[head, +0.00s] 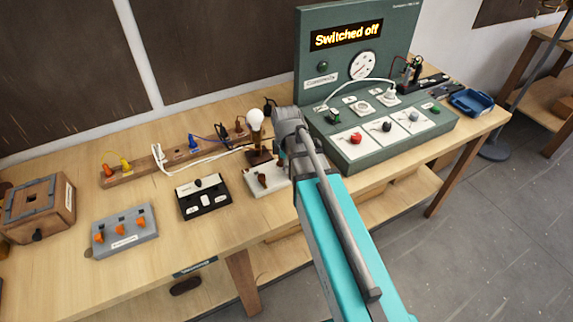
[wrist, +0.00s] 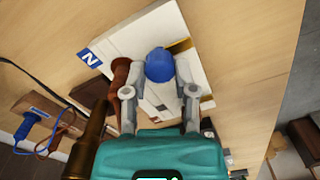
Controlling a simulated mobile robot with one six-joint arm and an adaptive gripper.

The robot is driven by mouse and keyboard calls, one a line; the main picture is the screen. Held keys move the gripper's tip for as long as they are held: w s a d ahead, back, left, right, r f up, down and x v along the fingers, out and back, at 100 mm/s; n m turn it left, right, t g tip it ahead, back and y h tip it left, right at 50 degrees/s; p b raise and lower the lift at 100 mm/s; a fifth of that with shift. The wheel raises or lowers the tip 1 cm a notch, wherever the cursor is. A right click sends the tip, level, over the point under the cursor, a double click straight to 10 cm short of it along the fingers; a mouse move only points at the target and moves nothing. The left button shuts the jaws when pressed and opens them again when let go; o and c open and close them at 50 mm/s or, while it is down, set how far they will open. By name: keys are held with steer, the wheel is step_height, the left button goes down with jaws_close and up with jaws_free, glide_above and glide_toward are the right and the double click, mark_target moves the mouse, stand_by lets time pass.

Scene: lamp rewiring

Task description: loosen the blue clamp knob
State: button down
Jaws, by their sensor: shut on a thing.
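The blue clamp knob (wrist: 159,64) shows in the wrist view on a white block (wrist: 136,38), which carries a blue N label (wrist: 89,57). My gripper (wrist: 160,76) has one finger on each side of the knob and is shut on it. The knob's lower part is partly hidden by the gripper. In the head view my arm hides the knob and the fingertips; part of the white block (head: 283,187) shows beside my arm.
A brown upright piece (wrist: 119,74) stands close to my left finger. The lamp bulb (head: 255,120) stands behind the block. A black box (head: 204,201) lies to the left. Bare tabletop (head: 200,240) lies in front.

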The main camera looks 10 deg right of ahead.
steer(key=shift+c, duration=2)
jaws_free()
steer(key=shift+m, duration=0.3)
